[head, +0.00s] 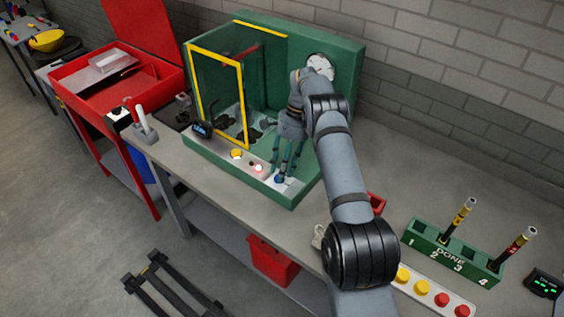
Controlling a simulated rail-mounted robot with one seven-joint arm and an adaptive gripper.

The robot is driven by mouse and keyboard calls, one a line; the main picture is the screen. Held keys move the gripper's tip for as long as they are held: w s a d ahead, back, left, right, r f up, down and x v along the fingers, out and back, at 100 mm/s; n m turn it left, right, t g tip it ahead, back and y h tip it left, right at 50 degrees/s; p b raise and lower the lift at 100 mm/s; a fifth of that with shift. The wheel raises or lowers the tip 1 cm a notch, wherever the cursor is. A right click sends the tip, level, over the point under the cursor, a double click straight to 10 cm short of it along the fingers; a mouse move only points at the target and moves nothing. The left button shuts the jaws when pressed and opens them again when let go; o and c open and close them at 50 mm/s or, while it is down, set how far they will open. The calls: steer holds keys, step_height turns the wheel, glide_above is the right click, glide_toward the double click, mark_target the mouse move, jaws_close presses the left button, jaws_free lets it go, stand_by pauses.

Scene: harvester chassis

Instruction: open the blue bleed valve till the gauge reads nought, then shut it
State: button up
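The blue bleed valve (280,180) shows as a small blue knob on the pale front ledge of the green test cabinet (350,90). My gripper (284,172) points down right above the valve, its fingertips close around or just over it. I cannot tell whether the fingers touch it or are closed on it. The white round gauge (321,64) is on the cabinet's green back panel. My wrist covers its lower edge, and its needle is too small to read.
A yellow-framed clear guard (243,100) stands left of my gripper. A yellow button (237,154) and a lit red lamp (259,168) sit on the ledge.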

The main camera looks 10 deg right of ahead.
step_height(320, 180, up, 9)
steer(key=shift+r, duration=0.2)
steer(key=shift+f, duration=0.15)
stand_by(0.4)
step_height(320, 180, down, 10)
steer(key=shift+r, duration=0.25)
steer(key=shift+f, duration=0.2)
steer(key=shift+m, duration=0.3)
steer(key=shift+r, duration=0.1)
